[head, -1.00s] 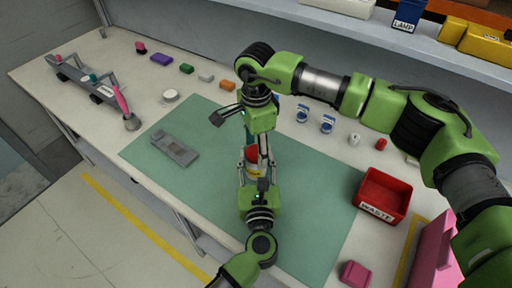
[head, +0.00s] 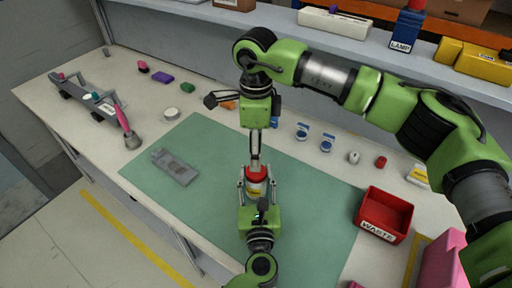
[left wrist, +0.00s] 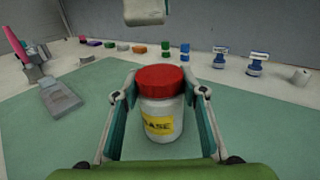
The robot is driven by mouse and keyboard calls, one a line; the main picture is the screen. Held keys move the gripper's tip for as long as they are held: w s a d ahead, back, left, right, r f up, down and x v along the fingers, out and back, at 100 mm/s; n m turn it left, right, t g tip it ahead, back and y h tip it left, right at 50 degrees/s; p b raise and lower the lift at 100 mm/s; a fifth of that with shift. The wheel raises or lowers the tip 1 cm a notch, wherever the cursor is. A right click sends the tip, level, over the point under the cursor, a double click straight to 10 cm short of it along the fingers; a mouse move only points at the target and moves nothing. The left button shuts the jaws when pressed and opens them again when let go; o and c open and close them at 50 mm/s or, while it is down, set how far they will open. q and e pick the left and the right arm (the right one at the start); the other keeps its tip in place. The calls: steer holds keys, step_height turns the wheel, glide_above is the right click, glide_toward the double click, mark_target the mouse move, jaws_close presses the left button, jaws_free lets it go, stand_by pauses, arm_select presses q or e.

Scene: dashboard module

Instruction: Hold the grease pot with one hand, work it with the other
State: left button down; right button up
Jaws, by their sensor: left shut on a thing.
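The grease pot (head: 256,190) is a white jar with a red lid and a yellow label. It stands upright between the fingers of my left gripper (head: 256,183), which is shut on its sides. In the left wrist view the pot (left wrist: 161,118) sits between the two fingers, red lid on top and label facing the camera. My right gripper (head: 255,158) points down over the lid. In the left wrist view its pale tip (left wrist: 145,12) shows above the lid with a gap between. Whether its fingers are apart is unclear.
A green mat (head: 205,135) covers the bench middle, with a grey part (head: 174,167) on its left. A red waste bin (head: 384,214) stands at the right. Small coloured items and blue-white pieces (head: 328,142) line the back. A shelf (head: 290,20) runs behind.

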steer(key=shift+r+m, duration=0.35)
steer(key=shift+m, duration=0.45)
steer(key=shift+f, duration=0.25)
step_height(320, 180, down, 7)
steer(key=shift+f, duration=0.15)
steer(key=c, duration=1.2)
steer(key=shift+o, duration=0.2)
steer(key=n, duration=0.6)
steer(key=o, duration=1.2)
